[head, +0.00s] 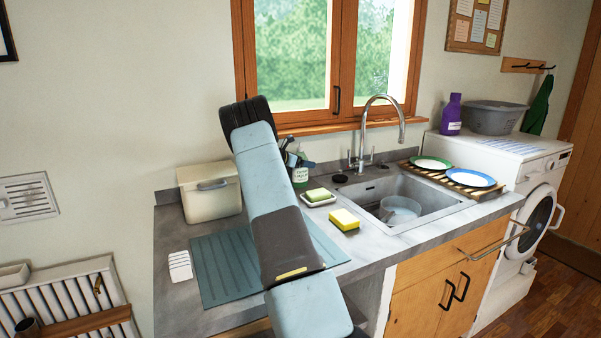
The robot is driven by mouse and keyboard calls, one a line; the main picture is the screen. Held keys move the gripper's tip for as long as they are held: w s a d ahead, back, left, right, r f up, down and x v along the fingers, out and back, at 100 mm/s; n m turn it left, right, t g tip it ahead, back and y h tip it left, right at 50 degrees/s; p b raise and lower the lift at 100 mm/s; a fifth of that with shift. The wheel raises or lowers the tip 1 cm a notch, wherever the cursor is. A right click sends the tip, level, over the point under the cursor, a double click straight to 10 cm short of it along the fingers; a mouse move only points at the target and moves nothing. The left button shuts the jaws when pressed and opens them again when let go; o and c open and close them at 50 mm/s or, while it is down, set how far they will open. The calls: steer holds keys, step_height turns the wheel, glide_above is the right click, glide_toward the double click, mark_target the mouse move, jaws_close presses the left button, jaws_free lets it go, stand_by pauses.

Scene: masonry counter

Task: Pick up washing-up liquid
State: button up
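A small green bottle with a white label (300,175), which looks like the washing-up liquid, stands at the back of the counter, left of the sink. Its upper part is hidden by dark parts that seem to be the end of my arm. My gripper (291,160) seems to be at the bottle's top, mostly hidden behind my own arm. Its fingers are too small and covered to tell whether they are open or shut, or touching the bottle.
A sponge on a white dish (318,198) and a yellow sponge (344,219) lie close to the bottle. The sink (440,200) with a tap (363,130) is to the right. A cream bin (210,193) and a ridged mat (222,268) are left. A purple bottle (451,115) stands far right.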

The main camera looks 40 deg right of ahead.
steer(key=c, duration=1.2)
steer(key=shift+c, duration=0.5)
steer(key=shift+r, duration=0.1)
